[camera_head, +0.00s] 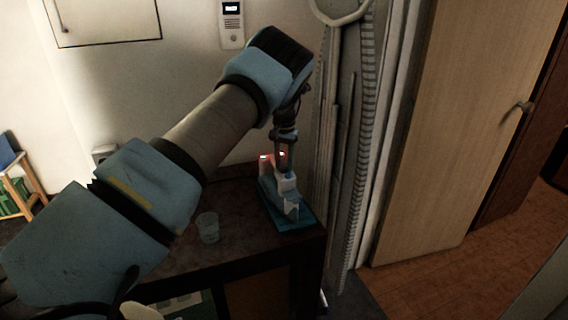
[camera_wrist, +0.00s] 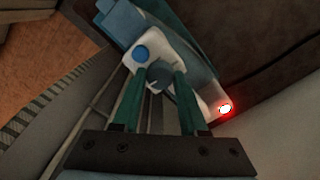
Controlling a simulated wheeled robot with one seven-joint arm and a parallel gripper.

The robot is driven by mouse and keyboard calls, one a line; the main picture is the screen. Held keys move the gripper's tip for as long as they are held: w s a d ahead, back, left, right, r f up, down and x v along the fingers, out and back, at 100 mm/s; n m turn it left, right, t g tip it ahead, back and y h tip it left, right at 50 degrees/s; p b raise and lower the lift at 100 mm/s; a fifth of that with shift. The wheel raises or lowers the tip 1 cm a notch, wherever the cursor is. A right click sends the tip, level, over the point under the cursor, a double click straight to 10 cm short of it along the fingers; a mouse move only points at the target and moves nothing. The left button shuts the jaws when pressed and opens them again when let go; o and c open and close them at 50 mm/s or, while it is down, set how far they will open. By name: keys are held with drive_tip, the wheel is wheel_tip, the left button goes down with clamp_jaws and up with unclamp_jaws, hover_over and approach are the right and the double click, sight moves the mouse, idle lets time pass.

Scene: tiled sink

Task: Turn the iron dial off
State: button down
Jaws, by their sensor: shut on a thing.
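The iron (camera_head: 284,194) stands on a blue base at the right corner of the dark table, below my arm. In the wrist view its white and blue body (camera_wrist: 190,65) fills the upper middle. A grey dial (camera_wrist: 160,76) sits on it, with a round blue button (camera_wrist: 141,53) beside it. A red light (camera_wrist: 225,109) glows on the iron's end. My gripper (camera_wrist: 160,84) points at the dial, with its two green fingers shut on the dial's sides. In the head view the fingertips are hard to make out.
A clear cup (camera_head: 208,227) stands on the dark table (camera_head: 240,250), left of the iron. An upright ironing board (camera_head: 345,150) stands close on the right. A wooden door (camera_head: 445,130) is further right. A wall intercom (camera_head: 231,24) is behind my arm.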

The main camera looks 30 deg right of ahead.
sight(284, 166)
drive_tip(key=n+b, duration=0.1)
drive_tip(key=n, duration=0.2)
drive_tip(key=shift+n+b, duration=0.3)
drive_tip(key=shift+b, duration=0.05)
drive_tip(key=n+b, duration=0.1)
drive_tip(key=n, duration=0.2)
drive_tip(key=shift+n, duration=0.3)
drive_tip(key=n, duration=0.6)
drive_tip(key=shift+r+n+b, duration=0.1)
drive_tip(key=shift+n+b, duration=0.2)
drive_tip(key=shift+c, duration=2.2)
unclamp_jaws()
wheel_tip(284, 166, up, 11)
drive_tip(key=b, duration=0.2)
drive_tip(key=shift+b, duration=0.35)
